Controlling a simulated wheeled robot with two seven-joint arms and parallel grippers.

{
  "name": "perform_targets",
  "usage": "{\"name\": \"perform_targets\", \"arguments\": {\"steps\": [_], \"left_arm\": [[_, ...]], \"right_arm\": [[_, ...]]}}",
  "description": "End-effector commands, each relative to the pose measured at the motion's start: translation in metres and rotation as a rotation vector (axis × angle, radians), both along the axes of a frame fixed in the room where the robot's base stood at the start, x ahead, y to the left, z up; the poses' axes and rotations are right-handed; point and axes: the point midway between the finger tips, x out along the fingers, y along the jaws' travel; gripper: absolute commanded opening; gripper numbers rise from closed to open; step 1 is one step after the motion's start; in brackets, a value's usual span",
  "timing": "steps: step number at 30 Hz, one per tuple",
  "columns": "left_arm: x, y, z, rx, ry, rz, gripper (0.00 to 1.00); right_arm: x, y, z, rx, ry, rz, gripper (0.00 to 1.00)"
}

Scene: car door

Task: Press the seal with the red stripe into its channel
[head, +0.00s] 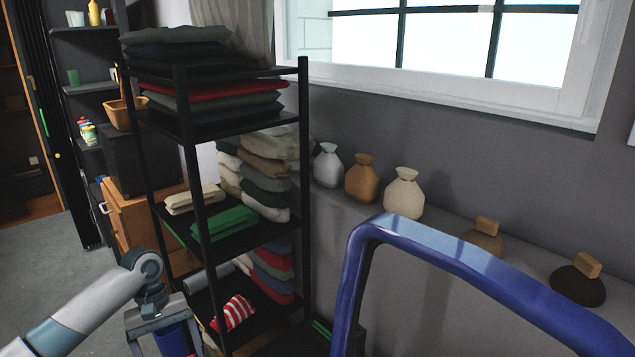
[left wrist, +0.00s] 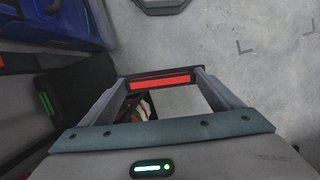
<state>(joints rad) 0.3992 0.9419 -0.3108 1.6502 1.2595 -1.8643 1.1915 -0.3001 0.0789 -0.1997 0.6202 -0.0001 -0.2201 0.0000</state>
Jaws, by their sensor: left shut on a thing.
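My left gripper (left wrist: 163,97) is shut on a dark strip with a red stripe, the seal (left wrist: 161,82), which spans its two fingertips in the left wrist view. In the head view, my left gripper (head: 168,343) is at the lower left, pointing down, with its fingertips near or past the bottom edge. The car door's blue window frame (head: 352,265) stands at the lower right, clear of the gripper. A blue panel, perhaps the door (left wrist: 60,22), shows at the upper left of the left wrist view. The channel cannot be made out. My right gripper is not in view.
A black shelf rack (head: 193,175) with folded cloths and cushions stands just behind my left arm. Several sacks (head: 362,178) sit on a ledge under the window. Grey floor (left wrist: 235,60) is open on the right of the left wrist view.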

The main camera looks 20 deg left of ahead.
Motion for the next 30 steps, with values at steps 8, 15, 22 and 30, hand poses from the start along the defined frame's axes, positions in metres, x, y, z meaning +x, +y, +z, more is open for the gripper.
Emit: {"name": "perform_targets", "arguments": {"steps": [8,15,22,30], "left_arm": [[0.006,-0.039,0.041,0.002,-0.003,0.193,0.62],[0.030,-0.092,0.052,0.000,-0.005,0.057,0.62],[0.050,-0.152,0.070,0.002,-0.005,-0.122,0.62],[0.063,-0.220,0.098,0.004,-0.005,-0.362,0.62]], "right_arm": [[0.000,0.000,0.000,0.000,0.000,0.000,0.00],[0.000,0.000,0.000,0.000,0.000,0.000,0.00],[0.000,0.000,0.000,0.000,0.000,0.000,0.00],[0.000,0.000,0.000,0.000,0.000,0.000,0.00]]}}
